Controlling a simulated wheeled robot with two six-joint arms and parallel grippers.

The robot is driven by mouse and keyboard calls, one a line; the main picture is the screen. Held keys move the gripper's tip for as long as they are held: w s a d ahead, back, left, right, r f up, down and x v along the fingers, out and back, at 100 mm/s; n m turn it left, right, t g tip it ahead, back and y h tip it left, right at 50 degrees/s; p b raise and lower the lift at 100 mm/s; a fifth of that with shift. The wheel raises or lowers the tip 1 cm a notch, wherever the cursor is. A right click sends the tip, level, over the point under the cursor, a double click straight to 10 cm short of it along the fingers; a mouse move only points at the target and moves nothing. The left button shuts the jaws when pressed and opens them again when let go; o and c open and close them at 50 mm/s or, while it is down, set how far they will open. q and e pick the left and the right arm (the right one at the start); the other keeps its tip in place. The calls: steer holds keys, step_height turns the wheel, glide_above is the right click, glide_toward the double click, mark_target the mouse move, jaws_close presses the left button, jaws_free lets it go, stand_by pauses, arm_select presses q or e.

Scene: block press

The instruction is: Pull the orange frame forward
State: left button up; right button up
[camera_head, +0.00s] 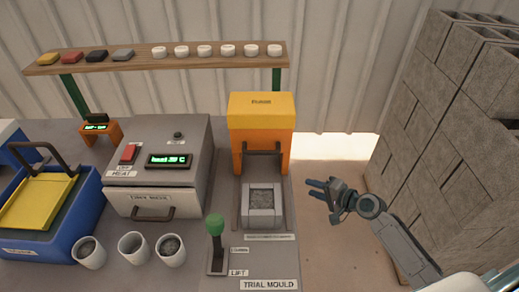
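The orange frame (282,152) stands upright at the back of the grey trial mould machine, with a yellow top block (261,107) above it. A dark handle bar (263,152) spans its front. Below and in front of it, a grey mould box (262,218) holds rough grey material. My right gripper (312,189) is to the right of the machine, pointing left. Its two fingers are apart with nothing between them, and it is clear of the frame and handle. My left gripper is out of view.
A green-knobbed lever (215,226) stands at the machine's front left. A grey heater box (158,165) and several cups stand left of it; a blue bin (60,230) is at far left. Stacked grey blocks (440,110) rise on the right. A shelf (140,60) runs behind.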

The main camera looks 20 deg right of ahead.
steer(key=s+a+r+y, duration=0.1)
steer(key=a+r+y, duration=0.35)
steer(key=r, duration=0.85)
steer(key=n+g+y, duration=0.1)
steer(key=y, duration=0.2)
glide_toward(260, 152)
steer(key=shift+h, duration=0.35)
steer(key=p+x, duration=0.3)
steer(key=x, duration=0.6)
steer(key=shift+w+d+p, duration=0.1)
steer(key=shift+d+p, duration=0.05)
steer(key=shift+p, duration=0.2)
steer(key=shift+w+a+f, duration=0.1)
steer(key=shift+w+a, duration=0.25)
steer(key=shift+a, duration=0.2)
jaws_close()
